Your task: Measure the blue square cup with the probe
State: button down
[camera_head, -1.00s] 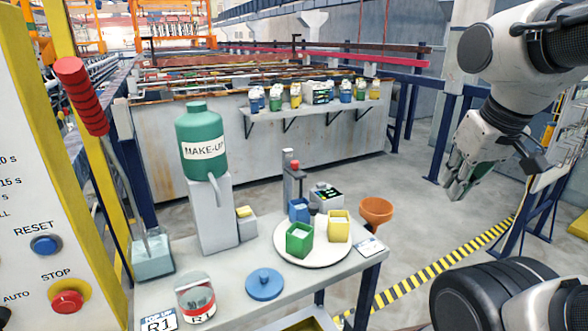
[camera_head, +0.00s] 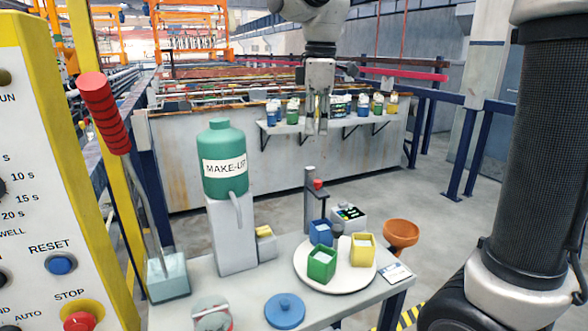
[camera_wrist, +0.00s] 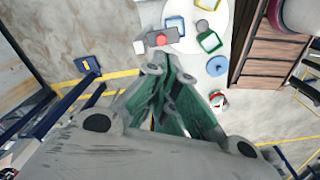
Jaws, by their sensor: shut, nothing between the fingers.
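The blue square cup (camera_head: 320,233) stands on the round white plate (camera_head: 309,276), behind the green cup (camera_head: 321,264) and left of the yellow cup (camera_head: 363,250). Its lower part is partly hidden by the green cup. A grey post with a red-topped part (camera_head: 318,185), which may be the probe stand, rises just behind it. My gripper (camera_head: 317,131) points down, high above and behind the table, apart from the cups. It is shut and empty. In the wrist view its fingers (camera_wrist: 167,68) meet near the red-topped part (camera_wrist: 160,39), with the blue cup (camera_wrist: 175,26) beyond.
A small box with a display (camera_head: 348,216) stands behind the plate, with an orange funnel (camera_head: 401,232) at right. A green MAKE-UP bottle (camera_head: 224,160) stands on a grey block at left. A blue lid (camera_head: 285,309) lies in front. A shelf of bottles (camera_head: 290,125) is behind.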

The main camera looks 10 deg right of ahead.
notch_tip(320, 180, up, 2)
jog(key=n, duration=0.6)
send_over(313, 191)
notch_tip(313, 191, down, 13)
jog(key=shift+w+f, duration=0.1)
notch_tip(313, 191, down, 6)
jog(key=shift+f, duration=0.15)
dwell(0.3)
notch_tip(313, 191, up, 14)
jog(key=shift+r, duration=0.2)
dwell(0.5)
